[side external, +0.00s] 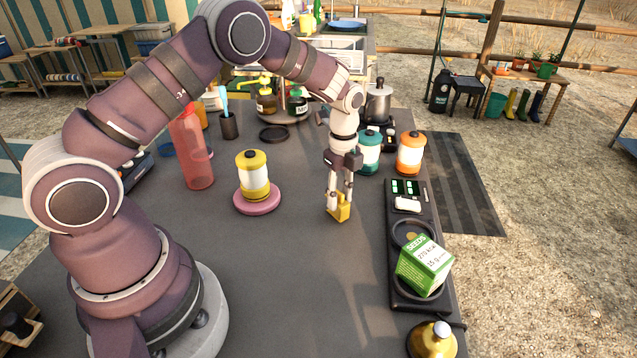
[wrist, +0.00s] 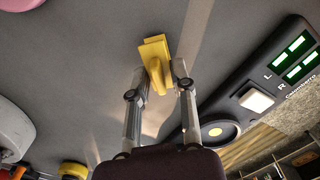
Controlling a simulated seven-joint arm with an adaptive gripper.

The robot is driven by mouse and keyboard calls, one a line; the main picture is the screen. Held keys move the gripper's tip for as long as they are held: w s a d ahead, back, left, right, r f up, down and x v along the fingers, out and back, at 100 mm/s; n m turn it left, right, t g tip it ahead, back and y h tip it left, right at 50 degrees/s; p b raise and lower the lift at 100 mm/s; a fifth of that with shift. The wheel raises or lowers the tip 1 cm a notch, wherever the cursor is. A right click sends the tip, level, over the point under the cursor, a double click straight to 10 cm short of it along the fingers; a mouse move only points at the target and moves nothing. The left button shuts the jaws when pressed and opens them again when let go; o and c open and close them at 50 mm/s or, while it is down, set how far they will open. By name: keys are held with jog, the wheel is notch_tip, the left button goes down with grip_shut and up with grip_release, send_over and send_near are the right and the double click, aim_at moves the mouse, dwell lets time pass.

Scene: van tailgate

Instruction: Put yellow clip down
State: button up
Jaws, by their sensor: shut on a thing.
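The yellow clip (side external: 339,208) is between the fingertips of my gripper (side external: 339,196), which is shut on it. In the side external view the clip is at or just above the dark grey tabletop (side external: 290,290); I cannot tell whether it touches. In the wrist view the yellow clip (wrist: 155,58) sticks out beyond the fingertips of my gripper (wrist: 161,82) over bare grey surface. The fingers partly cover it.
Right of the clip is a black scale unit (side external: 402,292) carrying a green seeds box (side external: 424,266). A yellow canister (side external: 254,175) stands on a pink disc (side external: 257,205) to the left. Teal (side external: 369,153) and orange (side external: 410,154) canisters stand behind. The tabletop around the clip is clear.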

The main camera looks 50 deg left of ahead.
aim_at(340, 193)
jog(key=o, duration=0.8)
jog(key=shift+f, duration=0.1)
notch_tip(340, 193, up, 12)
jog(key=s+d+r+n+t, duration=0.2)
jog(key=s+r+n+t, duration=0.1)
jog(key=s+r+n, duration=0.45)
jog(key=s+n+t, duration=0.1)
jog(key=s+n, duration=0.1)
jog(key=n, duration=0.1)
jog(key=s+n, duration=0.3)
jog(key=n, duration=0.1)
jog(key=s+f+n+t, duration=0.1)
jog(key=s+n, duration=0.2)
jog(key=shift+s+d+n+t, duration=0.25)
jog(key=shift+d+t, duration=0.05)
